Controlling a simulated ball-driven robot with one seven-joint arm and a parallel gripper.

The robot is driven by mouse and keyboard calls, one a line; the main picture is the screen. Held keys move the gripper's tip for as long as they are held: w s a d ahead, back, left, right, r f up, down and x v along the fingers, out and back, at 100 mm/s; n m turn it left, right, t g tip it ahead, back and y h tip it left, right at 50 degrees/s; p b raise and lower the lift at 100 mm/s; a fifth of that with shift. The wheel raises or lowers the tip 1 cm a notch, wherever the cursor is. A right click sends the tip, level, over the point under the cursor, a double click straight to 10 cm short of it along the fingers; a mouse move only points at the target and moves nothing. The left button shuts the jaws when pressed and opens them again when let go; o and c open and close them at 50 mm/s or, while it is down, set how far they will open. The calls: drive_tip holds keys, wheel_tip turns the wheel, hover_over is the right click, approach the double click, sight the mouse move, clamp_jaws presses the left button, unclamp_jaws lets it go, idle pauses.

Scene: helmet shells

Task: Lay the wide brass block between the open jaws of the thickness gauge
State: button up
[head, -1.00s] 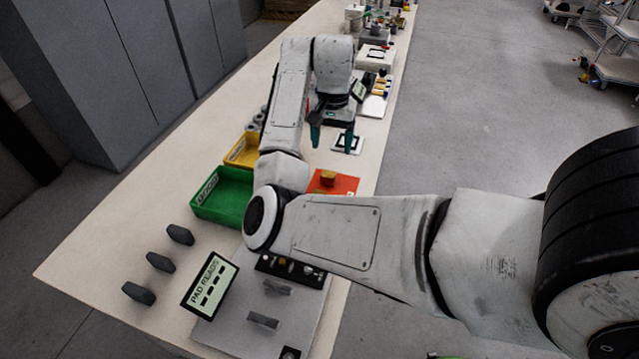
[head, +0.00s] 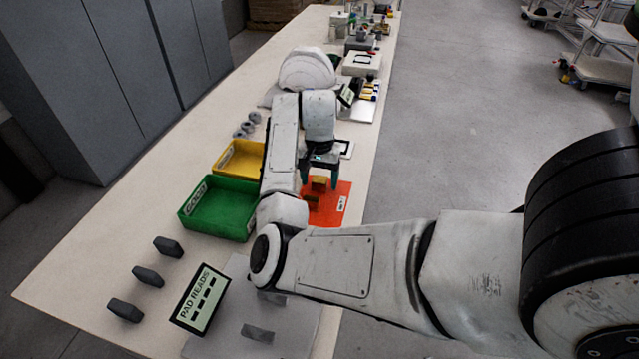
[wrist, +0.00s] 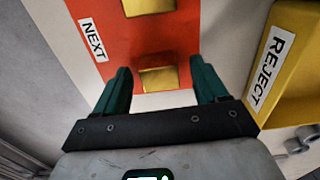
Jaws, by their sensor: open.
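Two brass blocks stand on the orange mat (head: 330,215). One block (wrist: 158,80) shows between my fingertips in the wrist view, with the mat around it. The other block (wrist: 148,6) is cut by the top edge and looks wider there. In the head view both blocks are small and partly behind my gripper (head: 321,180). My gripper points down over the mat, its teal fingers open, holding nothing. The thickness gauge appears to be the grey plate (head: 225,345) with two upright grey jaws (head: 257,333), apart from each other, and a "PAD READS" display (head: 200,298).
A green tray (head: 215,212) and a yellow REJECT tray (head: 238,158) stand left of the mat. Several dark pads (head: 148,276) stand at the near left. A white dome (head: 307,70) lies farther back. My forearm covers part of the plate.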

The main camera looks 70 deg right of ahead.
drive_tip(key=shift+f, duration=0.45)
drive_tip(key=c, duration=1.2)
drive_tip(key=shift+r, duration=0.1)
